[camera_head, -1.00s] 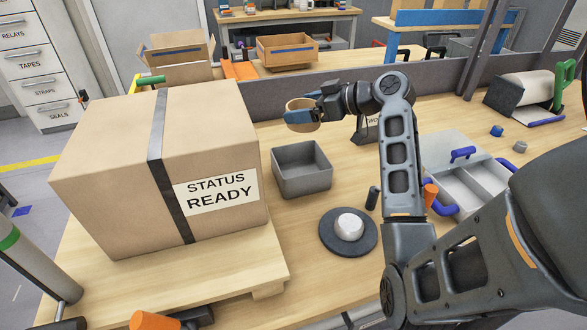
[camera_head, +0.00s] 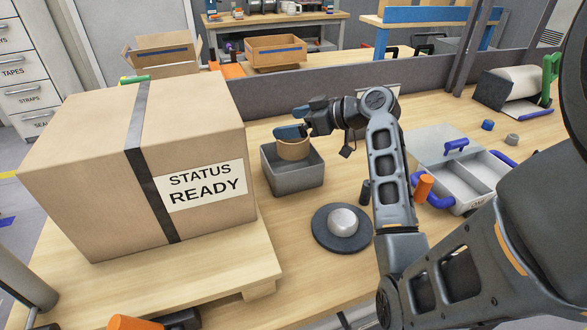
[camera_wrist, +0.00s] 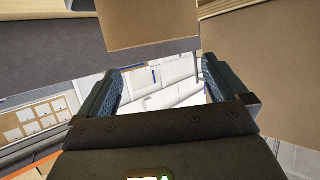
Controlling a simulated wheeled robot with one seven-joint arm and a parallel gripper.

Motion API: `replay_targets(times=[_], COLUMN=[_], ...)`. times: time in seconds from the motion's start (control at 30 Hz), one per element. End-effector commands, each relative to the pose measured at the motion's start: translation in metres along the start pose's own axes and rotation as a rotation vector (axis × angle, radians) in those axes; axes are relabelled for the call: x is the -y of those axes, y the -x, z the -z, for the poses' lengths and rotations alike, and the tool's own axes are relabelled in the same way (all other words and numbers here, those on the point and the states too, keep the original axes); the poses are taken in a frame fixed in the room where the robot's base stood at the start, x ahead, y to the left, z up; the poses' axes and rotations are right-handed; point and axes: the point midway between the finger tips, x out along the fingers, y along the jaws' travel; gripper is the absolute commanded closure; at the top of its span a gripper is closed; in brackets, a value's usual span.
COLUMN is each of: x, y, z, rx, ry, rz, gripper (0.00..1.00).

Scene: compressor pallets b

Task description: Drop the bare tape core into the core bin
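The bare tape core (camera_head: 293,149), a short tan ring, shows over the opening of the core bin (camera_head: 295,183), an open grey box on the table. I cannot tell how far it is below the rim. My gripper (camera_head: 291,132) is just above the core, its blue fingers pointing left. In the wrist view my gripper (camera_wrist: 162,88) has its fingers well apart with only distant background between them.
A large carton (camera_head: 75,165) marked STATUS READY stands on a wooden pallet left of the bin. A dark round disc (camera_head: 325,240) with a white knob lies in front. A grey partition (camera_head: 230,115) runs behind. A two-compartment tray (camera_head: 465,185) sits to the right.

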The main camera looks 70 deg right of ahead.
Motion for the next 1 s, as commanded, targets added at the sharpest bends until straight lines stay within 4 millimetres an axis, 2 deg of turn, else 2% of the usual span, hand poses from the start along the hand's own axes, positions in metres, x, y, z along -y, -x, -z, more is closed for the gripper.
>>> replay_targets(times=[0.27,0.7,1.0], x=[0.0,-0.001,0.0], y=[0.007,0.07,0.078], z=[-0.001,-0.001,0.0], rx=[0.0,0.0,0.0], ry=[0.001,0.001,0.0], rz=[-0.001,-0.002,0.001], gripper=[0.0,0.0,0.0])
